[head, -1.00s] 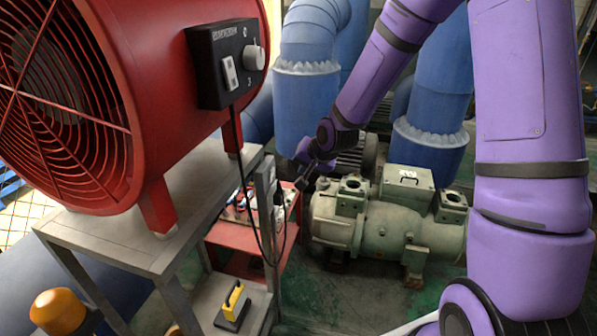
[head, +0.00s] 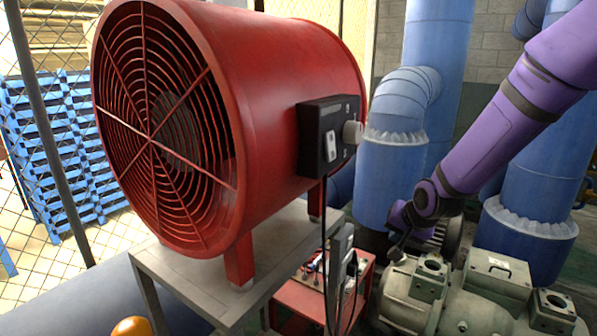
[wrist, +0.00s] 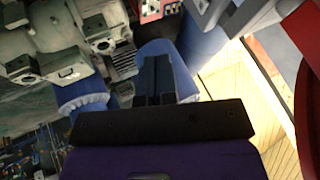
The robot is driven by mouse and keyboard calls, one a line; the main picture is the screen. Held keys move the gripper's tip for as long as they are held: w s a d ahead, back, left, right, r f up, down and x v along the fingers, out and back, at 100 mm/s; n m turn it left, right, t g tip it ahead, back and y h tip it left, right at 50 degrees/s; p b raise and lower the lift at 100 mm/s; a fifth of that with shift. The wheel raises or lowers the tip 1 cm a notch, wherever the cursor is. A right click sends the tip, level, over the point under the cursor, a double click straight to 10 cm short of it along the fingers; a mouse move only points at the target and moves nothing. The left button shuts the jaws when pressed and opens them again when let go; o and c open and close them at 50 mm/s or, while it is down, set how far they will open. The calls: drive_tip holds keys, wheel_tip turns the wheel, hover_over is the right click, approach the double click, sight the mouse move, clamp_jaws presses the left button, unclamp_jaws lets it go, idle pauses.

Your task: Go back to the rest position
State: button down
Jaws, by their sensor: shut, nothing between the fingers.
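My gripper (head: 398,252) is at the end of my purple arm, right of the red fan and in front of the blue pipes in the head view. It is small and dark there. In the wrist view the two dark fingers of my gripper (wrist: 158,72) lie side by side, together, with nothing held between them. The green-grey compressor (head: 470,300) is just below and to the right of the gripper in the head view. It also shows at the upper left of the wrist view (wrist: 62,68).
The large red fan (head: 270,110) with its black control box (head: 328,135) stands on a grey metal table (head: 190,275). A red cart (head: 300,297) is beside it. Blue pipes (head: 392,180) rise behind my arm. A wire fence and blue pallets (head: 60,150) are at left.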

drive_tip(key=s+d+r+n+h, duration=0.2)
drive_tip(key=s+d+r+n, duration=0.1)
drive_tip(key=s+r, duration=1.25)
drive_tip(key=s+r+n, duration=0.1)
drive_tip(key=s+r, duration=0.1)
drive_tip(key=s, duration=0.5)
drive_tip(key=s+d+r+n+g, duration=0.1)
drive_tip(key=s+r, duration=0.2)
drive_tip(key=s, duration=0.4)
drive_tip(key=shift+s+r+g, duration=0.2)
drive_tip(key=shift+s+g, duration=0.05)
drive_tip(key=shift+g, duration=0.05)
drive_tip(key=shift+w+r, duration=0.1)
drive_tip(key=shift+w, duration=0.05)
